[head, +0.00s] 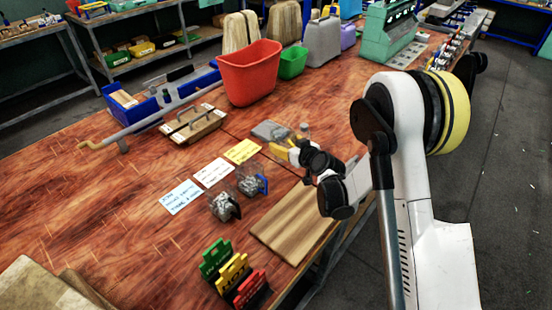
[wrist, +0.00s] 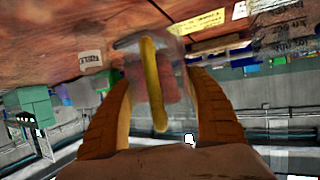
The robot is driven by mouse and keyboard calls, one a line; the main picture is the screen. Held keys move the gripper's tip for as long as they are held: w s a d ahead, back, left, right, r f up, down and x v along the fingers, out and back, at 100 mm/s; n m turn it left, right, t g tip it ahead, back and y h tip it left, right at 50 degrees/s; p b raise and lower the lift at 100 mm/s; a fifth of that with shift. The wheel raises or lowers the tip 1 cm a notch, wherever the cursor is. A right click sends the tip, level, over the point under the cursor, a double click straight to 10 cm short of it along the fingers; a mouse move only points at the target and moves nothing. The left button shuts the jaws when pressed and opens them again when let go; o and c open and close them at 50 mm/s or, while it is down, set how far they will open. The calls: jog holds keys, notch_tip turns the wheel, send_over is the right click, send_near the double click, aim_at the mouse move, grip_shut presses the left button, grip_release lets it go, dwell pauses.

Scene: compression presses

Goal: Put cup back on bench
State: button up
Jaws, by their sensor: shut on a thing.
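A clear cup with a yellow handle (wrist: 152,90) sits between the two orange fingers of my gripper (wrist: 160,105) in the wrist view. My gripper is shut on this cup. In the head view my gripper (head: 290,148) is low over the wooden bench (head: 110,190), behind the wooden board. The held cup is small and partly hidden there, and I cannot tell whether it touches the bench. Two more clear cups stand on the bench, one with a blue handle (head: 252,182) and one with a dark handle (head: 224,207).
Blue, white and yellow cards (head: 213,172) lie behind the cups. A grey block (head: 270,131) lies near my gripper. A wooden board (head: 290,222) lies at the front edge. Coloured signs (head: 232,270) stand front left. A red bin (head: 250,75) stands behind.

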jog(key=shift+w+a+f, duration=0.15)
jog(key=shift+a+f, duration=0.3)
jog(key=shift+a, duration=0.2)
jog(key=shift+w+a+f, duration=0.1)
jog(key=shift+a+f, duration=0.35)
jog(key=shift+a, duration=0.15)
jog(key=shift+f+b, duration=0.95)
jog(key=shift+f, duration=0.9)
jog(key=shift+f, duration=0.2)
jog(key=o, duration=1.3)
jog(key=shift+r, duration=0.1)
